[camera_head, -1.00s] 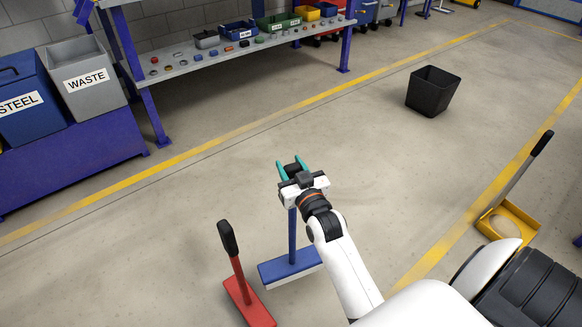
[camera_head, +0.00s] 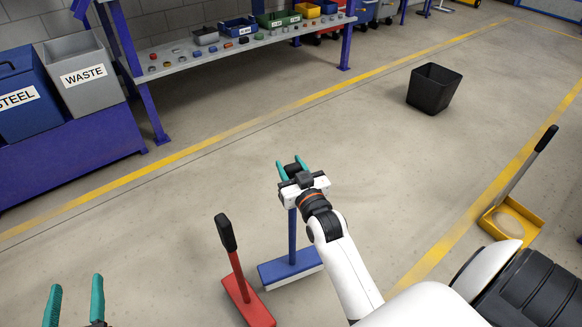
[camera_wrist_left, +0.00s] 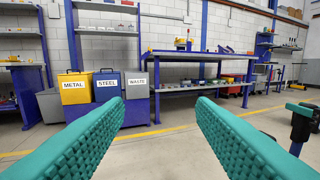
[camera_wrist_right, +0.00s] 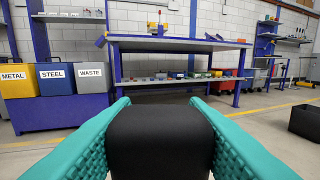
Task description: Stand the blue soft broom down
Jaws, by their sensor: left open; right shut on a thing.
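The blue soft broom (camera_head: 291,265) is upright in the head view, its blue head low at the floor and its handle rising to my right gripper (camera_head: 293,168). That gripper is shut on the broom's black grip, which fills the space between the teal fingers in the right wrist view (camera_wrist_right: 160,140). I cannot tell whether the bristles touch the floor. My left gripper (camera_head: 76,305) is open and empty at the lower left of the head view; its spread fingers also show in the left wrist view (camera_wrist_left: 160,140).
A red broom (camera_head: 240,285) with a black grip stands just left of the blue one. A black bin (camera_head: 433,90) and a yellow dustpan (camera_head: 512,222) are to the right. Waste bins (camera_head: 88,78) and a workbench (camera_head: 240,48) stand behind. The floor between is clear.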

